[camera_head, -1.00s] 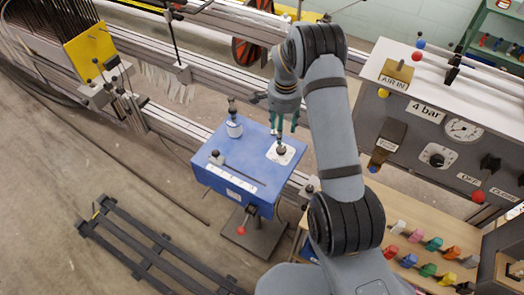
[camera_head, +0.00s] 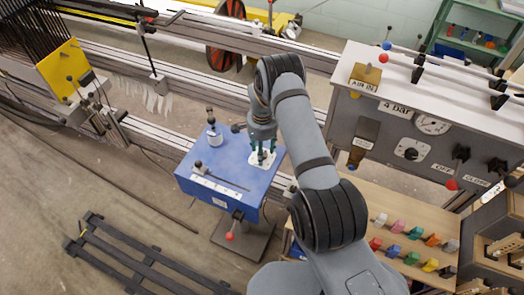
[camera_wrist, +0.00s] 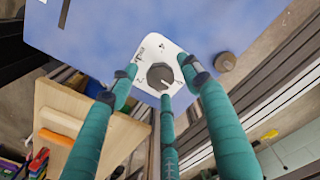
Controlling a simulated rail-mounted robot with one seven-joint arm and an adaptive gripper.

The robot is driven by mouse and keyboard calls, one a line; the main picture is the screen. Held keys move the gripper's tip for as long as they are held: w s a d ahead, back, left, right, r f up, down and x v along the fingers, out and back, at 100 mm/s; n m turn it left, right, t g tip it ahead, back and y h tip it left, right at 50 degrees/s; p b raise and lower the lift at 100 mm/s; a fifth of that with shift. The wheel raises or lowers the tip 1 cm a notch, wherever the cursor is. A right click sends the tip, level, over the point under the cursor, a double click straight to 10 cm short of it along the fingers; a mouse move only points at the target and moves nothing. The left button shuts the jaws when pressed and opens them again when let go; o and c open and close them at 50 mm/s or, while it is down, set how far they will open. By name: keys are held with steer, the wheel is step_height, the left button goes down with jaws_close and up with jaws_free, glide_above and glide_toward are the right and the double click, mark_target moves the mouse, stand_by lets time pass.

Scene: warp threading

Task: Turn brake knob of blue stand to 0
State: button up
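The blue stand (camera_head: 226,158) is in the middle of the head view. The brake knob (camera_wrist: 160,76) is dark and round, on a white dial plate (camera_wrist: 150,47) with small markings that I cannot read with certainty. A pale pointer mark on the knob faces toward the lower right of the wrist view. My gripper (camera_head: 262,159) is over the plate at the stand's right side in the head view. In the wrist view its green fingers (camera_wrist: 162,80) are spread open around the knob, with visible gaps. In the head view the fingers partly hide the knob.
A black-topped peg (camera_head: 211,127) and a slider scale (camera_head: 216,181) share the stand's top. A red-ball lever (camera_head: 230,236) hangs below. The grey control panel (camera_head: 400,150) and a wooden bench (camera_head: 380,200) with coloured clips are on the right.

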steer(key=shift+c, duration=1.2)
steer(key=c, duration=0.8)
steer(key=shift+c, duration=0.2)
steer(key=shift+f+n+b, duration=0.2)
steer(key=shift+n+b, duration=0.1)
steer(key=shift+b, duration=0.7)
steer(key=shift+r, duration=0.25)
steer(key=o, duration=1.1)
